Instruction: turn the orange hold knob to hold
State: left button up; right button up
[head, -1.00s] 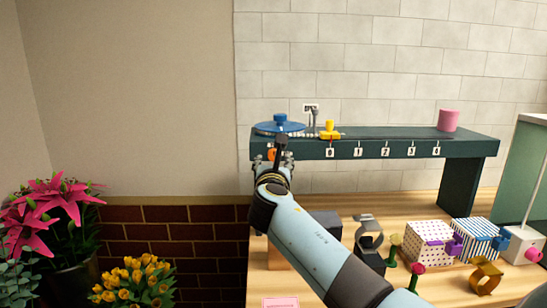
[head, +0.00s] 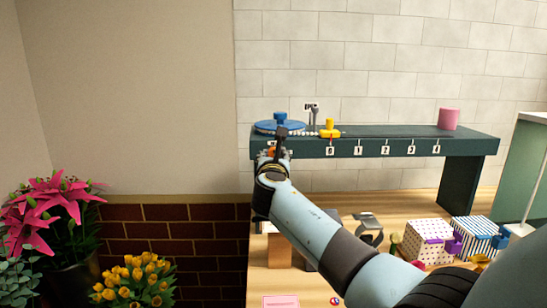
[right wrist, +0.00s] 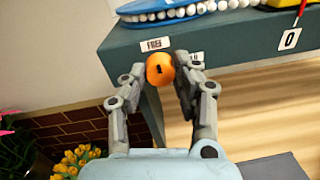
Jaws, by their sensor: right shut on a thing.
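The orange hold knob (right wrist: 160,69) is on the front face of the dark green shelf (right wrist: 230,50), near its left end. It is a round orange knob with a short dark mark on its face. A white label reading FREE (right wrist: 155,45) is above it to the left, and another label (right wrist: 197,57), partly hidden by a finger, is to its right. My right gripper (right wrist: 162,72) is shut on the knob, one finger on each side. In the head view the right gripper (head: 273,155) covers most of the knob. My left gripper is not in view.
Below are a dotted box (head: 428,238) and a striped box (head: 474,234). Pink flowers (head: 62,205) stand at left.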

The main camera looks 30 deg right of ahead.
jog(key=shift+m, duration=0.4)
grip_shut()
jog(key=m+y+b, duration=0.1)
jog(key=m+b, duration=0.6)
jog(key=m, duration=0.9)
jog(key=shift+d+b, duration=0.1)
jog(key=shift+b, duration=0.25)
jog(key=shift+m+y, duration=0.3)
jog(key=o, duration=1.1)
grip_release()
jog(key=shift+c, duration=0.2)
jog(key=shift+s, duration=0.1)
